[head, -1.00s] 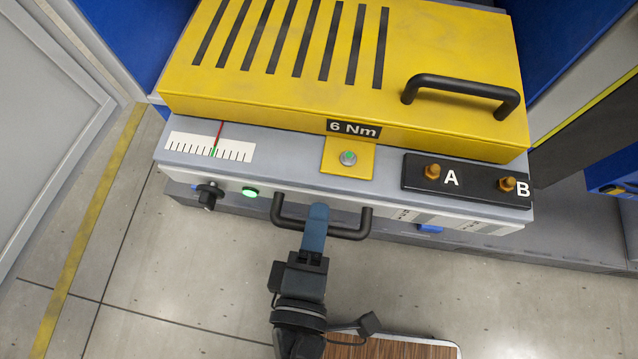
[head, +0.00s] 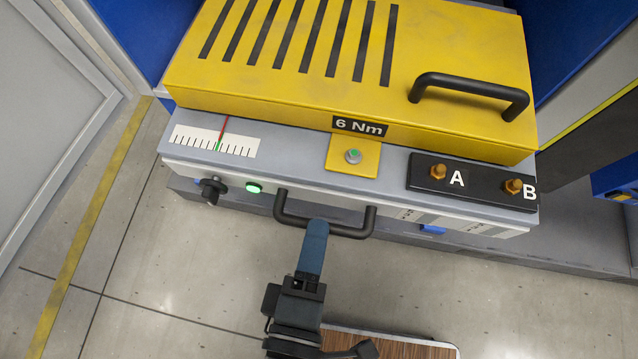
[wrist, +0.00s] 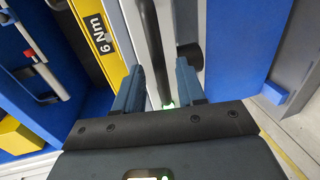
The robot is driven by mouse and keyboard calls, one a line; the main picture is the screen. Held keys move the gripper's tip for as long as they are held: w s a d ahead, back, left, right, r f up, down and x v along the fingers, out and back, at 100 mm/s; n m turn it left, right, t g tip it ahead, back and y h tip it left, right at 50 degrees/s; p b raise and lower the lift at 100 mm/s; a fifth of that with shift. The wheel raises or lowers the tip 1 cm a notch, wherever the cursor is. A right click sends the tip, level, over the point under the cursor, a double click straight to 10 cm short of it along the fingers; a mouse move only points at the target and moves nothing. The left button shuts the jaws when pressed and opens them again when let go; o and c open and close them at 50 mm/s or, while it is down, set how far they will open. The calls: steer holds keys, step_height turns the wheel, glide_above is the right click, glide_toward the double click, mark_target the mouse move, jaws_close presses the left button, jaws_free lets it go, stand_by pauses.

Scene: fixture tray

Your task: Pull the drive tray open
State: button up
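The drive tray's light front (head: 390,215) sits under the grey top of the unit, with no opening visible around it. A black U-shaped handle (head: 350,233) sticks out from this front. My gripper (head: 316,226) is at the near side of the handle, its blue fingertip overlapping the middle of the bar in the head view. In the wrist view my gripper (wrist: 160,80) has its two fingers well apart. A dark bar between them looks like the handle. Nothing is clamped. I cannot tell how deep the bar lies between the fingers.
A yellow slotted cover (head: 300,75) marked 6 Nm has its own black handle (head: 468,88). A black knob (head: 212,190) and a lit green button (head: 254,188) are left of the tray handle. A black block (head: 470,186) carries terminals A and B. A wood-topped surface (head: 385,347) lies below.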

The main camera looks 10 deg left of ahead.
steer(key=shift+v, duration=2.25)
